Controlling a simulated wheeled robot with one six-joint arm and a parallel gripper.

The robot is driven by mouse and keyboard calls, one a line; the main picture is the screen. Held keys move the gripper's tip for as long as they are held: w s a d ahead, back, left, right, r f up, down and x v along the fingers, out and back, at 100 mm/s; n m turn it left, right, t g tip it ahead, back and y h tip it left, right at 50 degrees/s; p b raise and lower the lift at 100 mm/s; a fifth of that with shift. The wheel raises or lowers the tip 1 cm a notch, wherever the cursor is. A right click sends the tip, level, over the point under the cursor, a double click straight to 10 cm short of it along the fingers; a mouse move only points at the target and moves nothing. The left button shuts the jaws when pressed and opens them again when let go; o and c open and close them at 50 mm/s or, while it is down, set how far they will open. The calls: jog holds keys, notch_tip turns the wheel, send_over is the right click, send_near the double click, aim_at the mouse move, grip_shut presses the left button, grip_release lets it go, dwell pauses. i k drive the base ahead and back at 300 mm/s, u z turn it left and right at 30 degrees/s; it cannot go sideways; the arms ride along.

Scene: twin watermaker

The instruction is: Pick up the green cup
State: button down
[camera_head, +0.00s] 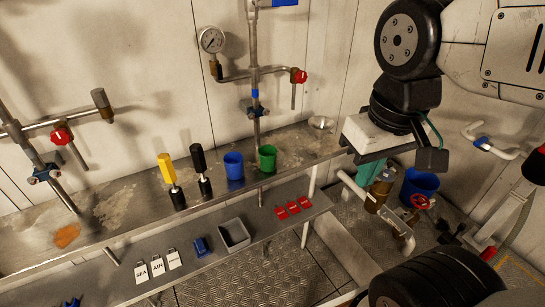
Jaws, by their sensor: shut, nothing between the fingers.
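The green cup (267,158) stands upright on the metal shelf (110,212), close to the wall pipe. A blue cup (234,166) stands just left of it, with a small gap. My gripper (367,174) hangs to the right of the green cup, past the shelf's right end and apart from the cup. Its teal fingers point down below the white gripper body, and they look shut with nothing held. The lower part of the fingers is hard to make out against the pipework behind.
A yellow-topped tool (167,170) and a black-handled tool (200,162) stand left of the cups. A small metal bowl (320,124) sits at the shelf's right end. A vertical pipe (256,85) with a red valve (299,76) rises behind the green cup. A lower shelf holds a grey bin (235,235) and tags.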

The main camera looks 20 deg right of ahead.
aim_at(267, 154)
jog(key=u, duration=1.1)
jog(key=k, duration=0.6)
jog(key=z, duration=1.3)
jog(key=i, duration=0.5)
jog(key=z, duration=0.05)
